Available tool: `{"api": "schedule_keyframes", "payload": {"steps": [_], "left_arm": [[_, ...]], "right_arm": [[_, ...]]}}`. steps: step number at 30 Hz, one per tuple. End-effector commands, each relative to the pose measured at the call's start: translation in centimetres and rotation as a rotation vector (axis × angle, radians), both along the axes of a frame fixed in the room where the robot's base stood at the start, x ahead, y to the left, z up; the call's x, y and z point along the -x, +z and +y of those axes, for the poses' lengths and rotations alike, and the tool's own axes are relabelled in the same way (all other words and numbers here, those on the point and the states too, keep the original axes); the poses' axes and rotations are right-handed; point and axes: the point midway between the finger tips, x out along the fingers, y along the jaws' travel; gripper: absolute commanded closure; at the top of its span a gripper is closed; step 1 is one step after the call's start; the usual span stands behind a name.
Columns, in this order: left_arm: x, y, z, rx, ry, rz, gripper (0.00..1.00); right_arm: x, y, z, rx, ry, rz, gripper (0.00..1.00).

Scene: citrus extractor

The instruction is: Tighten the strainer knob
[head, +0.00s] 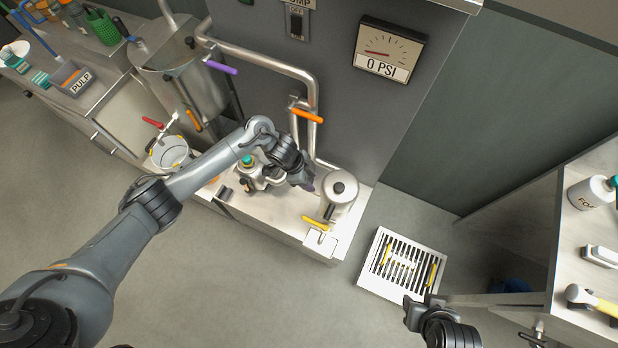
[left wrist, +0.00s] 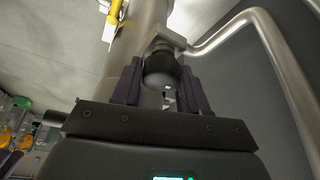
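The strainer is an upright steel canister (head: 337,203) on the bench, with a round black knob (head: 338,187) on its lid. My left gripper (head: 306,181) is just left of the canister in the head view. In the left wrist view its two dark fingers (left wrist: 160,88) stand apart, with a dark rounded knob-like part (left wrist: 160,64) between or just beyond their tips. Whether they touch it I cannot tell. My right gripper (head: 421,304) is at the lower right over the floor, its fingers spread and empty.
A yellow-handled valve (head: 316,223) is in front of the canister. Steel pipes (head: 312,90) run behind, with an orange handle (head: 306,115). A teal-topped part (head: 247,160) stands beside my left forearm. A slotted floor drain (head: 377,282) lies right of the bench. The gauge (head: 388,52) reads 0 PSI.

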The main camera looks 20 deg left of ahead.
Motion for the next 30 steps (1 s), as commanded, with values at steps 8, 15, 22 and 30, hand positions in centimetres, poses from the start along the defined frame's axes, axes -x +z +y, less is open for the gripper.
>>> {"api": "schedule_keyframes", "payload": {"steps": [8,15,22,30], "left_arm": [[-0.12,0.0,-0.02,-0.001,-0.057,-0.002,0.88],[0.03,0.04,-0.01,0.001,-0.139,-0.002,0.89],[0.03,0.05,-0.03,0.001,-0.138,-0.001,0.45],[0.05,0.02,-0.02,0.0,-0.137,-0.001,0.36]], "right_arm": [[0.01,-0.27,0.03,-0.001,-0.001,0.0,0.54],[0.02,-0.36,0.09,-0.004,-0.002,0.001,0.54],[0.02,-0.36,0.1,-0.004,-0.003,0.001,0.54],[0.02,-0.37,0.09,-0.004,-0.003,0.001,0.54]]}}
